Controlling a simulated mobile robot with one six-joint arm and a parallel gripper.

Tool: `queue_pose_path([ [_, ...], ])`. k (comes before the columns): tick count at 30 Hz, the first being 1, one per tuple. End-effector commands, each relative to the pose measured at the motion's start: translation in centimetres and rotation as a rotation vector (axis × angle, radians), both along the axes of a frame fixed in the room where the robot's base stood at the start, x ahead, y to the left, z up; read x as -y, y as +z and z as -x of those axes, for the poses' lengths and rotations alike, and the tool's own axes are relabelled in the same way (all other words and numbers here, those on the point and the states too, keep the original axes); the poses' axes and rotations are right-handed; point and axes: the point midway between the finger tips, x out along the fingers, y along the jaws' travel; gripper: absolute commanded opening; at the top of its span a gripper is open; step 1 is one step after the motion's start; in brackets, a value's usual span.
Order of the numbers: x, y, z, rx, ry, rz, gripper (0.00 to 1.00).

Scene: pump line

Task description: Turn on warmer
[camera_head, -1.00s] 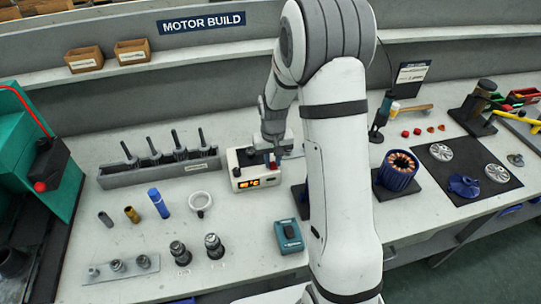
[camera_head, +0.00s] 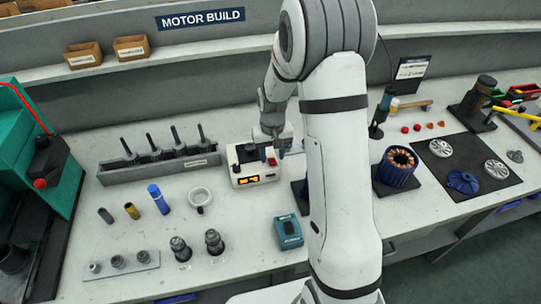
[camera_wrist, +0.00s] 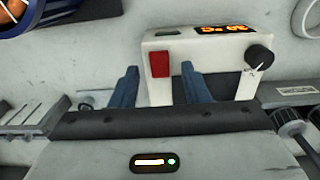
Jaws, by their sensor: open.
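The warmer (camera_head: 255,180) is a white box on the bench with a lit orange display (camera_head: 248,180). It also shows in the wrist view (camera_wrist: 205,62), with its orange display (camera_wrist: 222,30), a black knob (camera_wrist: 259,58) and a red switch (camera_wrist: 160,63). The red switch shows in the head view too (camera_head: 271,162). My gripper (camera_head: 275,148) is over the warmer's right side. In the wrist view my gripper (camera_wrist: 160,72) is open, its two blue fingers on either side of the red switch with nothing held. Whether a finger touches the warmer cannot be told.
A tool rack (camera_head: 160,165) stands left of the warmer. A white ring (camera_head: 200,197) and a teal box (camera_head: 289,232) lie in front of it. A blue motor housing (camera_head: 397,172) stands to the right. Bare bench lies between the small parts.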

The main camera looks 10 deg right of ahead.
Motion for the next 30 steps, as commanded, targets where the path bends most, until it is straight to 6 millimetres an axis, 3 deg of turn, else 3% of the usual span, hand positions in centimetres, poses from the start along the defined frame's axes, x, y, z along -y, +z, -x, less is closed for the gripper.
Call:
queue_pose_path([
  [12,0.0,6.3,-0.1,0.001,0.000,0.000,0.42],
  [30,0.0,7.0,0.0,-0.001,0.000,0.000,0.42],
])
